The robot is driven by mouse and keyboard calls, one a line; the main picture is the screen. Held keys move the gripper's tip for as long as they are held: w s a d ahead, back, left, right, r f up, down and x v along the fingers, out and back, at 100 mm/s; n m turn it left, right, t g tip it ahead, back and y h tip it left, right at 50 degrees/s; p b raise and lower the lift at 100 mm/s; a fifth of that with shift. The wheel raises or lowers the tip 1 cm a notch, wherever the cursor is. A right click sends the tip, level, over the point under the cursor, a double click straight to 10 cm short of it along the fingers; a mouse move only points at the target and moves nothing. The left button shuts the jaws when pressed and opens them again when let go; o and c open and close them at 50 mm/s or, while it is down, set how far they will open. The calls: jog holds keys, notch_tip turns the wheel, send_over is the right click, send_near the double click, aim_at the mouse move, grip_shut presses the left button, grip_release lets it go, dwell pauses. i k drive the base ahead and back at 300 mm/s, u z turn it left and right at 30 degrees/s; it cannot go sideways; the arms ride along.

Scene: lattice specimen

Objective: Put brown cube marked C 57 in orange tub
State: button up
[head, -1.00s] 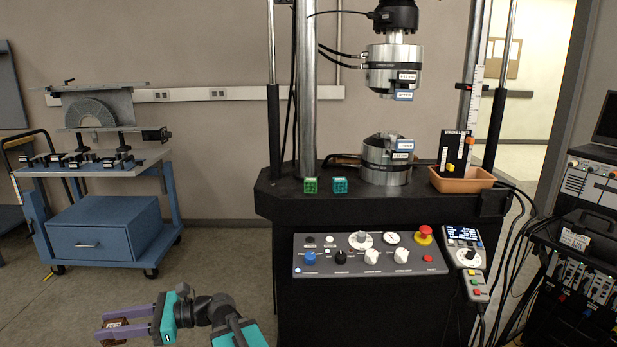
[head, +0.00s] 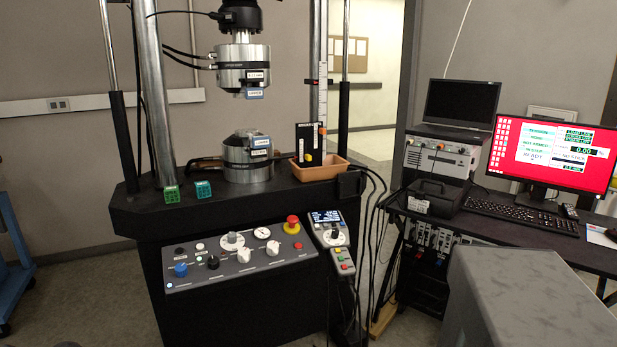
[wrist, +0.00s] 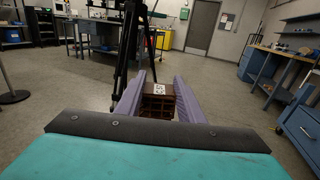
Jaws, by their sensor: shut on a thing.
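A brown cube (wrist: 158,104) with a white label sits between the purple fingers of my gripper (wrist: 158,82) in the wrist view. The gripper is shut on it; the label's text is too small to read surely. The orange tub (head: 322,173) is in the head view, on the right end of the testing machine's black table. A black block with a yellow and a red part stands at the tub, partly hidden by its front wall. My gripper and the cube are not visible in the head view now.
Green (head: 171,194) and teal (head: 203,190) cubes sit at the table's left front. A steel cylinder (head: 247,160) stands left of the tub. A control panel (head: 240,254) juts out below. A grey cabinet-like block (head: 530,300) fills the lower right, before a desk with a monitor (head: 552,155).

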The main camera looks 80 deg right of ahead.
aim_at(328, 176)
jog(key=u, duration=0.1)
jog(key=k, duration=1.75)
jog(key=z, duration=1.05)
jog(key=i, duration=1)
jog(key=z, duration=0.05)
